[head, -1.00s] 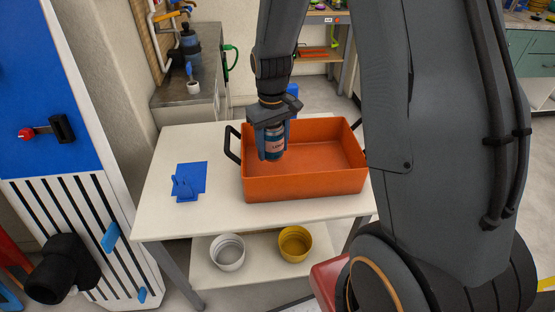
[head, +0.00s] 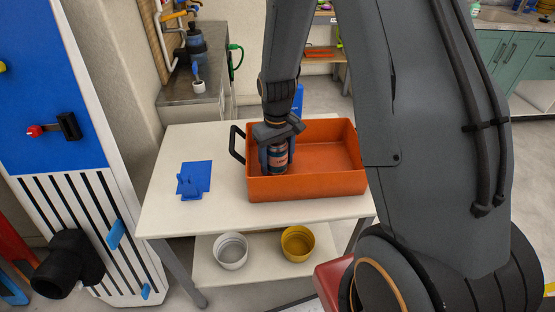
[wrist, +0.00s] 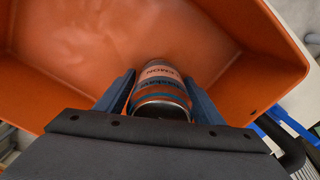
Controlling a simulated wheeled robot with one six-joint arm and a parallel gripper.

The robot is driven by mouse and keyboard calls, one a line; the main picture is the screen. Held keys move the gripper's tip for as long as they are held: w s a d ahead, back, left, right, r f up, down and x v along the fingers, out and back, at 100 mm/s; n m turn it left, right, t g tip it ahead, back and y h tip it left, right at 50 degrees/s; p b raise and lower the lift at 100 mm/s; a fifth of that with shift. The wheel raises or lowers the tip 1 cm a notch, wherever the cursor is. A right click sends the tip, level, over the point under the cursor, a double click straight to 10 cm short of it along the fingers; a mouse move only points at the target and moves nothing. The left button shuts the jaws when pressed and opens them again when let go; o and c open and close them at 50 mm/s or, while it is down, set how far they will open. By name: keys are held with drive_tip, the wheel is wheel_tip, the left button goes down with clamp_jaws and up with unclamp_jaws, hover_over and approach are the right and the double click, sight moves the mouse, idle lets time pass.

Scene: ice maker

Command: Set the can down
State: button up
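The can (head: 278,159), dark with a pale and red label, is upright inside the orange tray (head: 318,186), near its left end. My gripper (head: 277,160) points down and is shut on the can, one blue finger on each side. In the wrist view, the can (wrist: 161,88) lies between the fingers (wrist: 160,100), with the tray's orange floor (wrist: 90,30) beyond it. The can's lower end is low in the tray, partly hidden by the front wall in the head view. I cannot tell whether it touches the floor.
The tray stands on a white table (head: 170,218) and has a black handle (head: 237,143) on its left. A blue item (head: 193,180) lies on the table to the left. A white bowl (head: 230,251) and a yellow bowl (head: 298,244) sit on the shelf below. The tray's right side is clear.

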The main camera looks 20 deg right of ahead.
drive_tip(key=shift+o, duration=0.6)
drive_tip(key=shift+r, duration=0.1)
wheel_tip(320, 180, up, 11)
drive_tip(key=shift+r+b, duration=0.1)
drive_tip(key=shift+b, duration=0.5)
drive_tip(key=shift+r, duration=0.3)
drive_tip(key=shift+s+r, duration=0.2)
drive_tip(key=shift+s, duration=0.05)
drive_tip(key=s+m, duration=0.2)
drive_tip(key=s, duration=1.5)
drive_tip(key=shift+r+m, duration=0.35)
drive_tip(key=shift+m, duration=0.05)
